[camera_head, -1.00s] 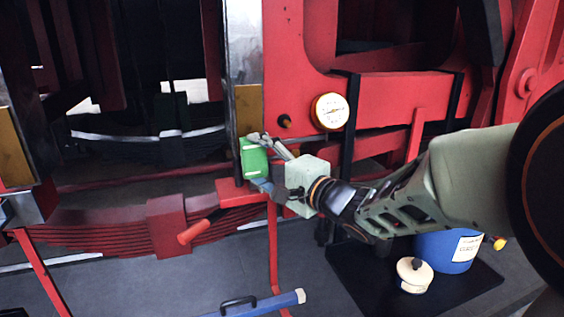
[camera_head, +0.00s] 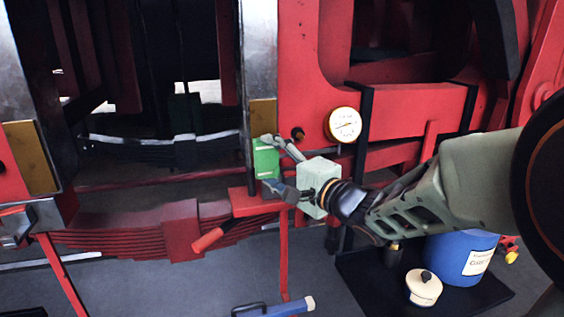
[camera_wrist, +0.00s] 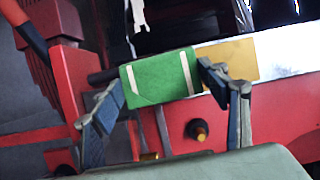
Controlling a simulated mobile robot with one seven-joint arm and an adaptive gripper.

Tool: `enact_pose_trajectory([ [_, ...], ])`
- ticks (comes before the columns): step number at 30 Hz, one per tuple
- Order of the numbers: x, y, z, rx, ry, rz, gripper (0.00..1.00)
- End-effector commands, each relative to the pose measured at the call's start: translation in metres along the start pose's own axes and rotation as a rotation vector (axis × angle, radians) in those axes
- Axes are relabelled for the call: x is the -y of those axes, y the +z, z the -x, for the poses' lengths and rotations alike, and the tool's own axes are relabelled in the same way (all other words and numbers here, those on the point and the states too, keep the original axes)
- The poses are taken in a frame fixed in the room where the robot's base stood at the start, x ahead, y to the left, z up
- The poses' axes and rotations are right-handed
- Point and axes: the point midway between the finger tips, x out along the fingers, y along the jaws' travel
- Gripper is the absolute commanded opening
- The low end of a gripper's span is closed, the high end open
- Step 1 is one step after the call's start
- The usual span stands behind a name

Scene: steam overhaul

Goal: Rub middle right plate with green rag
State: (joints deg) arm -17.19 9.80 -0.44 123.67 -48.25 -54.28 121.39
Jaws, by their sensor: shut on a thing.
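The green rag (camera_head: 265,160) is a block-like green pad with pale stripes, also seen in the wrist view (camera_wrist: 158,80). My gripper (camera_head: 274,163) is shut on it, one finger at each end; the wrist view shows both fingers (camera_wrist: 165,88). A brass-coloured plate (camera_head: 262,116) is on the steel-faced upright just above the rag. In the wrist view the plate (camera_wrist: 242,57) shows beyond the rag, to its right, and is partly covered by the rag and a finger. I cannot tell whether the rag touches the plate.
Another brass plate (camera_head: 32,158) is on the left upright. A round gauge (camera_head: 343,125) and a dark knob (camera_head: 298,133) are right of the rag. A red bracket (camera_head: 255,203) lies below it. A blue drum (camera_head: 460,258) and a cream pot (camera_head: 423,287) stand lower right.

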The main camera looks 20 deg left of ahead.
Motion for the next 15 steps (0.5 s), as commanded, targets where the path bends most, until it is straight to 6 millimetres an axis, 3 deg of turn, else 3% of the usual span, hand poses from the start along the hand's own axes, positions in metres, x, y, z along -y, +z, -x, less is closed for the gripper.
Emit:
enact_pose_trajectory([
  [5,0.016,-0.0004,0.0008,-0.001,0.0,-0.001,0.49],
  [15,0.0093,-0.0017,-0.0023,-0.001,0.001,0.0,0.49],
])
